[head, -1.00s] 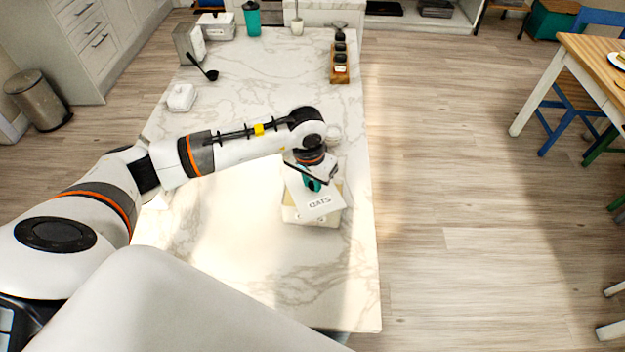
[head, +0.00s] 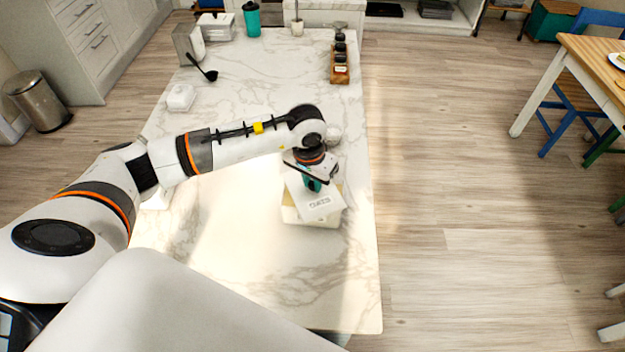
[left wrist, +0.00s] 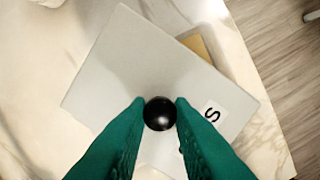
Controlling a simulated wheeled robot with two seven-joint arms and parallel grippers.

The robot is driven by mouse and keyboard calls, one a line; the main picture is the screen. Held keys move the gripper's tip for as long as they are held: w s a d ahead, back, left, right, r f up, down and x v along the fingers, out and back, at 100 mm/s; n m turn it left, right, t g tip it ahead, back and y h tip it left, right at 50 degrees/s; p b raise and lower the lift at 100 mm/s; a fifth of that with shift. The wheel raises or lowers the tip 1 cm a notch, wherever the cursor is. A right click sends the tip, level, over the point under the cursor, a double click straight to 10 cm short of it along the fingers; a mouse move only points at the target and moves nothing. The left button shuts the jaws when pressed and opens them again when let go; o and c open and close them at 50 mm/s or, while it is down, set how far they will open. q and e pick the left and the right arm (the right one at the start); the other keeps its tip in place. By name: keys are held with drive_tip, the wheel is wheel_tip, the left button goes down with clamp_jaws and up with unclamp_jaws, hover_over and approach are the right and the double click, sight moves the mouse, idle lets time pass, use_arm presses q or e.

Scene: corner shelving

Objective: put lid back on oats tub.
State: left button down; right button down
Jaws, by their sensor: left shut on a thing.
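The lid is a flat pale square plate with a round black knob and an oats label; it shows in the head view (head: 322,204) and in the left wrist view (left wrist: 150,62). My left gripper (head: 313,184) is shut on the black knob (left wrist: 159,114), with one teal finger on each side. The cream oats tub (head: 312,219) stands on the counter under the lid. The lid is turned relative to the tub, and a tan corner of the tub (left wrist: 198,46) shows past its edge. I cannot tell whether lid and tub touch. My right gripper is not in view.
The marble counter (head: 235,265) is clear in front and to the left of the tub. A white lidded dish (head: 181,97), a black ladle (head: 207,73), a spice rack (head: 340,68) and a teal canister (head: 252,19) stand farther back. The counter's right edge is close to the tub.

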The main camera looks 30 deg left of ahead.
use_arm(q)
drive_tip(key=c, duration=0.7)
unclamp_jaws()
drive_tip(key=shift+r+p, duration=1.4)
drive_tip(key=shift+r, duration=2.15)
clamp_jaws()
drive_tip(key=shift+f, duration=0.25)
